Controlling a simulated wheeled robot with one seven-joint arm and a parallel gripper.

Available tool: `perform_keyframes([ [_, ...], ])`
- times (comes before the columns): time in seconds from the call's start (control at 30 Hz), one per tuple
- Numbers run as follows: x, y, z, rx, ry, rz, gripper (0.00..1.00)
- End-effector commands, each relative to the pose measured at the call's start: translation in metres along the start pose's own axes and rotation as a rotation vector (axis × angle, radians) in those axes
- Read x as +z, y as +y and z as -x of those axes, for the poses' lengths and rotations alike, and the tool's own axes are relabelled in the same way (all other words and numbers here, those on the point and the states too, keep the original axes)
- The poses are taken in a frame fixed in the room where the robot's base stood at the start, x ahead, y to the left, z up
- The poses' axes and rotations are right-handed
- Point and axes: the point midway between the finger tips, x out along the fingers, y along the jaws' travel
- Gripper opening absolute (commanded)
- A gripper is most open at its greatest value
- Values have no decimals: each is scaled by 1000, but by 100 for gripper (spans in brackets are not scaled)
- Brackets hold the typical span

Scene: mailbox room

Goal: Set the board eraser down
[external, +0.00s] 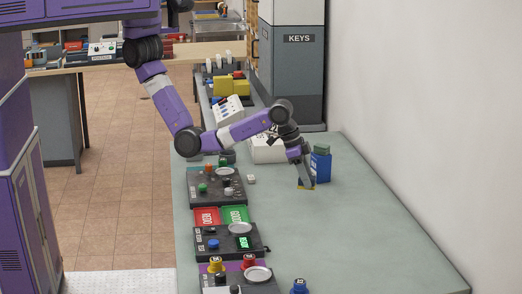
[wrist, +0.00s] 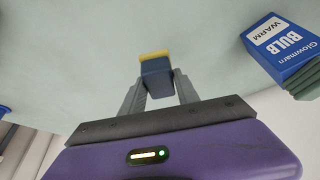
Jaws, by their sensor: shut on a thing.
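My gripper (external: 305,184) is over the grey table, and it also shows in the wrist view (wrist: 160,88). Its two fingers are shut on the board eraser (wrist: 157,77), a small dark blue block with a yellow edge. In the external view, only a little of the eraser shows at the fingertips. I cannot tell whether its underside touches the table (external: 370,230) or is just above it.
A blue bulb box (external: 321,168) stands close to the right of my gripper; it shows at the right in the wrist view (wrist: 288,48). Button panels (external: 225,240) and red and green trays line the left edge. A white box (external: 268,152) is behind. The table's right front is clear.

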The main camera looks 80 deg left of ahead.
Motion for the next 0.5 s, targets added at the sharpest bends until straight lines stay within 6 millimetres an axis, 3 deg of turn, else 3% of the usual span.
perform_keyframes([
  [0.5, 23, 0, -54, 0, -2, -1, 0],
])
